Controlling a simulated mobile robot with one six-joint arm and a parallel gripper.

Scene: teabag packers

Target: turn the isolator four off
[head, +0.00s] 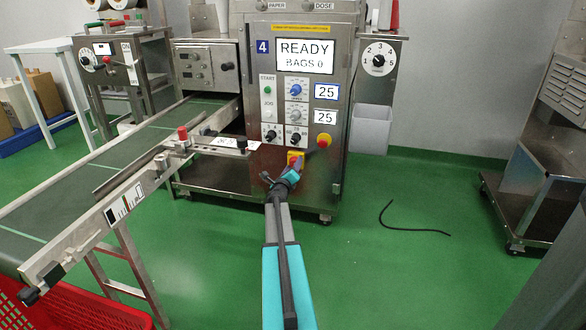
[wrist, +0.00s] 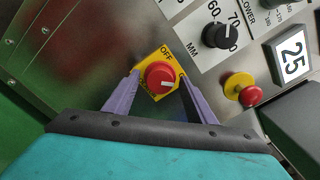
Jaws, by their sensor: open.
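The isolator is a red rotary knob (wrist: 159,78) on a yellow plate (wrist: 146,62), low on the front of the steel machine marked 4 (head: 262,46). OFF is printed along the plate's upper edge in the wrist view. A white mark on the knob points to the right in that view, not at the word OFF. My gripper (wrist: 160,88) is open, with one purple finger on either side of the knob. I cannot tell whether the fingers touch it. In the head view the isolator (head: 299,157) is partly covered by my gripper (head: 290,172).
A red emergency button (head: 324,140) sits up and right of the isolator. Dials and a READY display (head: 305,56) are above. A conveyor (head: 110,155) runs to the left, with a red crate (head: 95,308) below. A black cable (head: 410,228) lies on the green floor.

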